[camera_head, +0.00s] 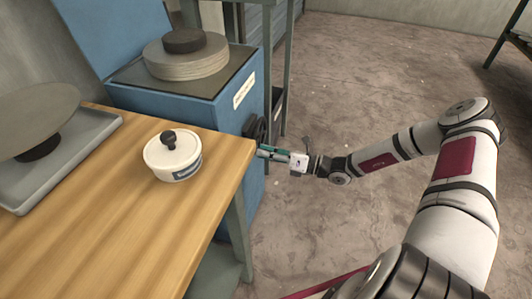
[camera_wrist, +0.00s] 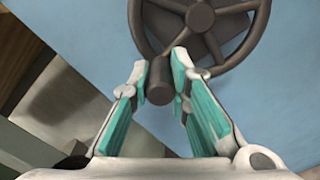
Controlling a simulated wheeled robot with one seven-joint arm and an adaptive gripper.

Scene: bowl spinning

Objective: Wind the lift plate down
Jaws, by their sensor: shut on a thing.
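A blue cabinet (camera_head: 185,100) stands behind the wooden table, with a dark handwheel (camera_head: 257,127) on its right side. In the wrist view the spoked handwheel (camera_wrist: 143,28) shows against the blue panel, with a dark round crank handle (camera_wrist: 160,88) sticking out toward me. My gripper (camera_wrist: 162,70) has its teal-padded fingers on either side of this handle and is shut on it. In the head view my gripper (camera_head: 262,151) reaches the wheel from the right. A thick round grey-brown disc (camera_head: 187,65) with a dark round piece on it sits on the cabinet top; I cannot tell whether it is the lift plate.
The wooden table (camera_head: 110,225) has its corner close to my gripper's left. On it are a white lidded tub (camera_head: 173,160) with a black knob and a grey tray (camera_head: 85,140) under a round wheel plate (camera_head: 40,115). The floor (camera_head: 360,90) to the right is clear.

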